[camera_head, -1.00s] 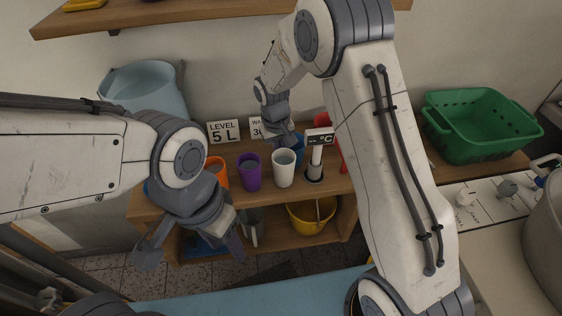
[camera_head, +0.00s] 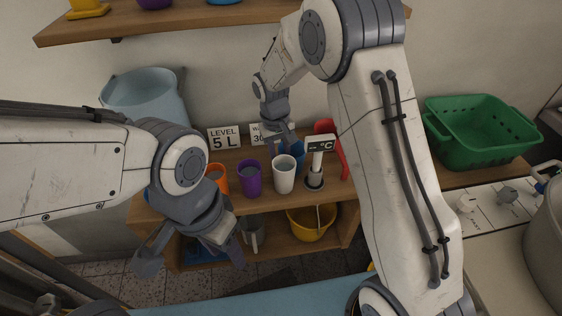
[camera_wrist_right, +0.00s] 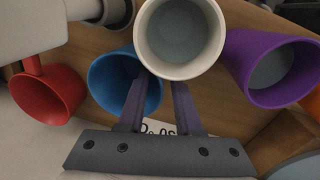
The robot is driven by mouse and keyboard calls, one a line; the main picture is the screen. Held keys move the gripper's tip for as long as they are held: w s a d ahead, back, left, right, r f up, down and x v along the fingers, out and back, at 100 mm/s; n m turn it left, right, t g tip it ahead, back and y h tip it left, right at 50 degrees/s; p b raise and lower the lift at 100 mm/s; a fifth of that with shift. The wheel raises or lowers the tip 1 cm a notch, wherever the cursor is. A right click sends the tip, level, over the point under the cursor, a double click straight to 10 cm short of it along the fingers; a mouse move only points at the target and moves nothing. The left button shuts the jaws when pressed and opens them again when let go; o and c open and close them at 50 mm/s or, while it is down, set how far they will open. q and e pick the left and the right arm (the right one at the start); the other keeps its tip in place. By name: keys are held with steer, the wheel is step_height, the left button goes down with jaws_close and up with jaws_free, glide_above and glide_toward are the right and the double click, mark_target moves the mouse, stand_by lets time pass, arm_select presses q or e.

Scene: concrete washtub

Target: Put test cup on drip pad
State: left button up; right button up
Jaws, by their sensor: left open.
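A white cup (camera_head: 285,178) with liquid stands upright on the low wooden shelf; it also shows in the right wrist view (camera_wrist_right: 180,35). A purple cup (camera_head: 249,182), an orange cup (camera_head: 217,176) and a blue cup (camera_wrist_right: 112,80) stand near it. None is labelled as the test cup, and I cannot pick out the drip pad. My right gripper (camera_head: 283,143) is behind the white cup. In the right wrist view its fingers (camera_wrist_right: 163,85) are apart, their tips close to the white cup's rim; contact is unclear. My left gripper (camera_head: 195,258) is open and empty, in front of the shelf.
A yellow bucket (camera_head: 311,222) sits on the lower level. A green basket (camera_head: 478,130) is at right. An upper shelf (camera_head: 200,22) overhangs.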

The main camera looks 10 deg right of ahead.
steer(key=s+a+r+n, duration=0.2)
steer(key=s+a+r, duration=0.4)
steer(key=s+r, duration=0.55)
steer(key=s+d+n+y, duration=0.1)
steer(key=s+n+y, duration=0.15)
steer(key=s, duration=1.55)
arm_select(q)
steer(key=n+t+h+b, duration=0.1)
steer(key=t+h+b, duration=0.45)
steer(key=b, duration=1.65)
glide_toward(281, 147)
steer(key=shift+t+y, duration=0.65)
steer(key=shift+t, duration=0.2)
steer(key=w+d+f, duration=0.1)
steer(key=f, duration=0.1)
steer(key=w+d+f+b, duration=0.1)
steer(key=d+f, duration=0.1)
steer(key=w+d+f+b, duration=0.1)
steer(key=f, duration=0.1)
steer(key=shift+d+f, duration=0.15)
steer(key=shift+d, duration=0.15)
steer(key=shift+w+d+f, duration=0.3)
steer(key=shift+w+f, duration=0.05)
steer(key=shift+w, duration=0.05)
jaws_close()
arm_select(e)
step_height(281, 147, down, 25)
steer(key=shift+s+d+r+n, duration=0.2)
steer(key=shift+s+n, duration=0.1)
steer(key=shift+n, duration=0.05)
